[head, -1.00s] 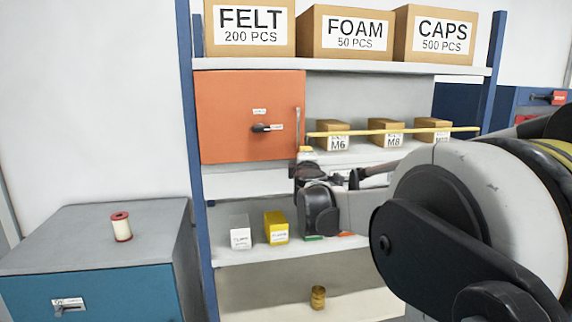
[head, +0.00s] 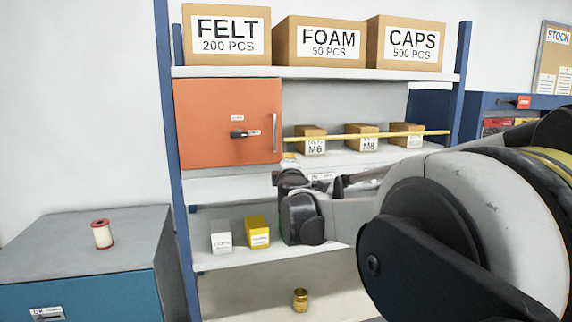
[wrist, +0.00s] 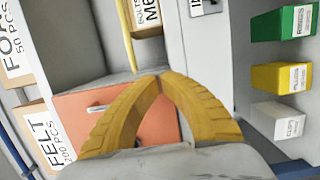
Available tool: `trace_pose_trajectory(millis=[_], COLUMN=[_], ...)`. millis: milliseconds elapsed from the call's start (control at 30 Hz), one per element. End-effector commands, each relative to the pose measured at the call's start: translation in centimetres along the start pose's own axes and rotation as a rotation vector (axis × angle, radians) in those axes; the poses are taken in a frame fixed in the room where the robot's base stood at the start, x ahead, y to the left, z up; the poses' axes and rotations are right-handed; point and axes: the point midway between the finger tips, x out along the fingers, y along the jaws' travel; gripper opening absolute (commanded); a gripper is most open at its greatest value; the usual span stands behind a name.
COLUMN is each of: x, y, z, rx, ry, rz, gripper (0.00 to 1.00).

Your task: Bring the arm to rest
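My arm (head: 430,225) reaches from the right of the head view toward the shelf rack. My gripper (head: 289,158) is small there, in front of the shelf below the orange cabinet (head: 225,122), and is partly hidden by my arm's links. In the wrist view the two yellow fingers of my gripper (wrist: 162,76) meet at their tips with nothing seen between them. The orange cabinet (wrist: 75,103) shows behind the fingers, with its door shut. I cannot tell from these views how far the fingers are from it.
A yellow rail (head: 370,134) runs before the M6 box (head: 310,143) and other small boxes. A white box (head: 221,238) and a yellow box (head: 258,234) stand lower; a brass container (head: 300,300) is below. A spool (head: 103,234) stands on the blue drawer unit (head: 90,290).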

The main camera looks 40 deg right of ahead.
Motion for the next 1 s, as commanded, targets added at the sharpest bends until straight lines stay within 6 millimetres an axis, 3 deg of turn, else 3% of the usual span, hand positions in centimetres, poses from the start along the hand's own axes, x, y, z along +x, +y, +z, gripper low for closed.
trace_pose_trajectory(millis=[100, 300, 500, 767, 867, 967, 1000], x=[-1.7, -3.8, -4.7, -5.1, -6.8, -10.1, -11.8], y=[-0.2, -0.1, -0.1, -0.6, -2.9, -7.5, -10.1], z=[3.1, 6.3, 7.6, 7.4, 6.3, 4.7, 3.9], rx=[0.0, 0.0, 0.0, 0.022, 0.112, 0.285, 0.368], ry=[-0.009, -0.006, -0.004, -0.006, -0.024, -0.059, -0.076], rz=[0.0, 0.0, 0.0, -0.001, -0.008, -0.046, -0.075], gripper=[0.0, 0.0, 0.0, 0.0, 0.0, 0.0, 0.0])
